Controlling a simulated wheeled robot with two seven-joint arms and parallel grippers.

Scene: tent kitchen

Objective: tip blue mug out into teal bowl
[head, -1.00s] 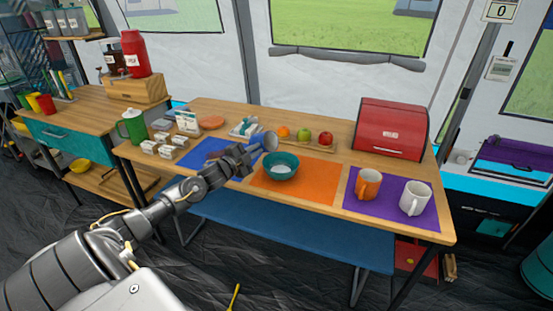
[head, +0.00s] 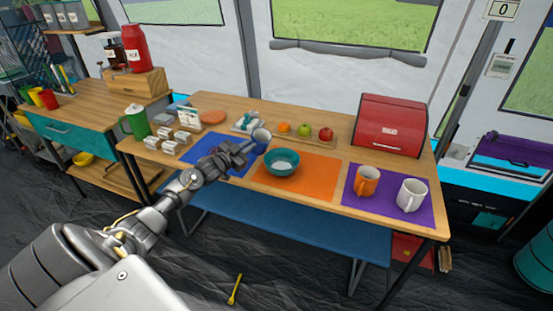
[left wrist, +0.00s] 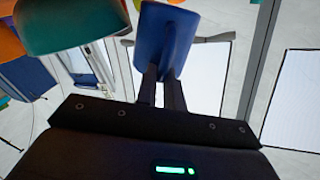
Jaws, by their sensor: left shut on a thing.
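The blue mug (head: 261,136) is in my left gripper (head: 247,149), which is shut on it. In the head view the mug is up to the left of the teal bowl (head: 282,168), with its mouth facing mostly upward; its inside is too small to make out. The bowl stands upright on the orange mat (head: 322,176) and a paler patch shows inside it. In the left wrist view the fingers close on the mug (left wrist: 166,40), and the bowl (left wrist: 68,25) is beside it at the upper left. My right gripper is out of view.
An orange mug (head: 367,182) and a white mug (head: 411,195) stand on the purple mat (head: 388,212). Fruit lies on a board behind the bowl, with a red bread box (head: 390,124) to its right.

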